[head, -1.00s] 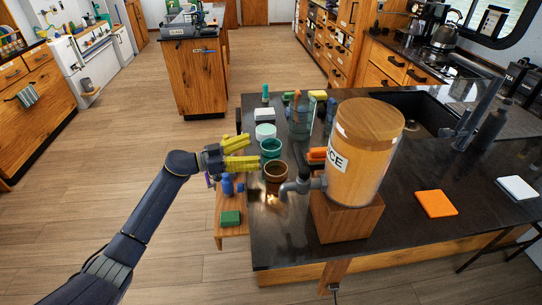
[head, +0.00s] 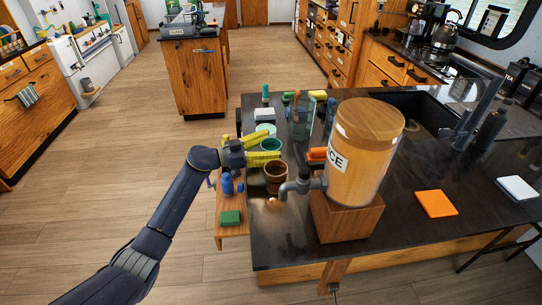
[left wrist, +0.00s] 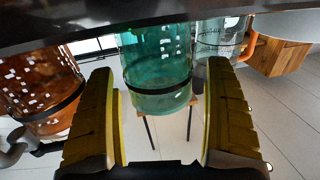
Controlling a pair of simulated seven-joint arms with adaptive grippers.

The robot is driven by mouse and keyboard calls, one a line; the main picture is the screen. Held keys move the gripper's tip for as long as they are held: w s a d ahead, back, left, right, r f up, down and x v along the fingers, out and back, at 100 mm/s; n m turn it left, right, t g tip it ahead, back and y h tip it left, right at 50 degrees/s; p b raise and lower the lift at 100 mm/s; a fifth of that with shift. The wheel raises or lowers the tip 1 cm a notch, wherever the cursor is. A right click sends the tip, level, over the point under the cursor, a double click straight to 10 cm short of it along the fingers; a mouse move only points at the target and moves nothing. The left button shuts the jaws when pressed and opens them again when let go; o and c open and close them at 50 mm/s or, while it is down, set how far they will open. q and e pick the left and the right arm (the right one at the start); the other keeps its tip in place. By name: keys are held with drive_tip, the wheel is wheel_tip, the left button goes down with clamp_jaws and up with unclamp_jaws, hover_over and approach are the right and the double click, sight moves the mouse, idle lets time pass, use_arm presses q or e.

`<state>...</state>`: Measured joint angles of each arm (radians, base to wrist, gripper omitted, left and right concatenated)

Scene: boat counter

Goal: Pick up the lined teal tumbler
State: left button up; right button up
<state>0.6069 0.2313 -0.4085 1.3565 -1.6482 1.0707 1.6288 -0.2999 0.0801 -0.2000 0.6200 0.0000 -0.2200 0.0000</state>
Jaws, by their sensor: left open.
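The teal tumbler (head: 271,144) stands on the dark counter near its left edge, partly hidden by my left gripper (head: 266,147). In the left wrist view the teal tumbler (left wrist: 158,60), see-through with a dark line around it and pale marks, lies between and beyond the two yellow fingers. My left gripper is open, a finger on each side of the tumbler, with a gap visible on both sides. My right gripper is not in view.
A brown tumbler (head: 276,177) stands just in front of the teal one, and a pale clear tumbler (head: 265,129) just behind. A juice dispenser (head: 362,160) on a wooden block stands to the right. A small side shelf (head: 232,208) holds a blue item and a green block.

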use_arm(q)
drive_tip(key=c, duration=1.5)
drive_tip(key=shift+r, duration=0.15)
